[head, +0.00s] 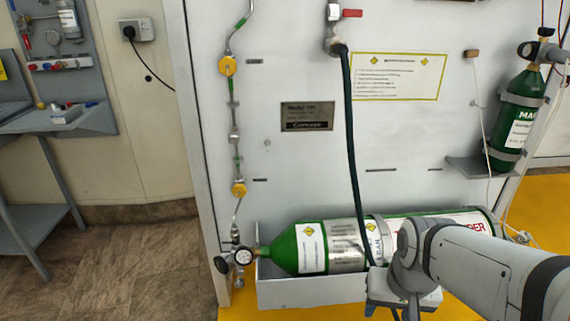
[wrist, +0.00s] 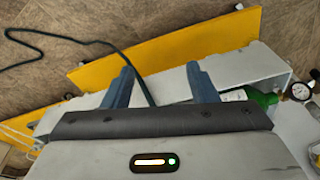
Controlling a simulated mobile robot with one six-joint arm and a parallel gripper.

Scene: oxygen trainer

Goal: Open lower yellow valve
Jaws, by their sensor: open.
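The lower yellow valve (head: 238,188) sits on the thin vertical pipe near the left edge of the white panel. The upper yellow valve (head: 227,66) is on the same pipe above it. My gripper (wrist: 160,75) shows in the wrist view with its two blue fingers spread apart and nothing gripped. A dark hose passes behind and between them. In the head view my arm reaches in from the lower right, well to the right of and below the lower valve; the fingers cannot be made out there.
A green cylinder (head: 310,249) lies in a white tray (head: 300,291), with a gauge (head: 220,264) at its left end. A dark hose (head: 352,150) hangs from a red-handled valve (head: 352,13). Another cylinder (head: 516,115) stands right.

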